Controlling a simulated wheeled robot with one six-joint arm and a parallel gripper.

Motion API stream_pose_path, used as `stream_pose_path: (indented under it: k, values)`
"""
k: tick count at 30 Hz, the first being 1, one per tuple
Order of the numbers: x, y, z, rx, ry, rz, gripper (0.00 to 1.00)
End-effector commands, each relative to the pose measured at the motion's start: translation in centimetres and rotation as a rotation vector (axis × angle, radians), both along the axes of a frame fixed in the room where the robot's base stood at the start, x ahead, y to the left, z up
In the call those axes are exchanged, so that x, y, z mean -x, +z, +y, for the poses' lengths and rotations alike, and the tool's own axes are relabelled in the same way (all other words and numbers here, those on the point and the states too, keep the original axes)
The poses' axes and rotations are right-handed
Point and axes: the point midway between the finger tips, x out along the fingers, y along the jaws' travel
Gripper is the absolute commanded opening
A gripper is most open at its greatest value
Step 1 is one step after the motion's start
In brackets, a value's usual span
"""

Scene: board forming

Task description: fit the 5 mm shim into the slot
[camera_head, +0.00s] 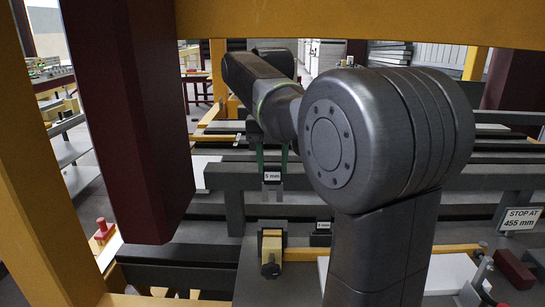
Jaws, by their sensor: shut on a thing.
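My gripper (271,165) hangs in the middle of the view, with its two greenish fingers pointing down. It is shut on a small dark piece with a white "5 mm" label, the 5 mm shim (272,177). The shim is upright, in front of a long grey beam (225,178); I cannot tell whether it touches anything below. A yellow block with a dark knob (270,256) stands below and nearer. A small white label (322,226), too small to read surely, sits to its right. I cannot make out the slot clearly.
A dark red post (130,120) and yellow frame bars (340,20) stand close in the foreground. A sign reading "STOP AT 455 mm" (520,218) is at the right, above a dark red block (514,268). My arm hides much of the centre right.

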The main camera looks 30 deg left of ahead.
Motion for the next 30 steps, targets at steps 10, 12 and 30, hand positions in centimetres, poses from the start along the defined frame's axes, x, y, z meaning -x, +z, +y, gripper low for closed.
stream_pose_path:
  k: [10,12,30]
  values:
    - [0.0,-3.8,0.0,0.000,0.000,0.000,0.14]
    - [0.0,-4.5,0.0,0.000,0.000,0.001,0.14]
    - [0.0,-7.0,0.0,0.000,0.000,-0.001,0.14]
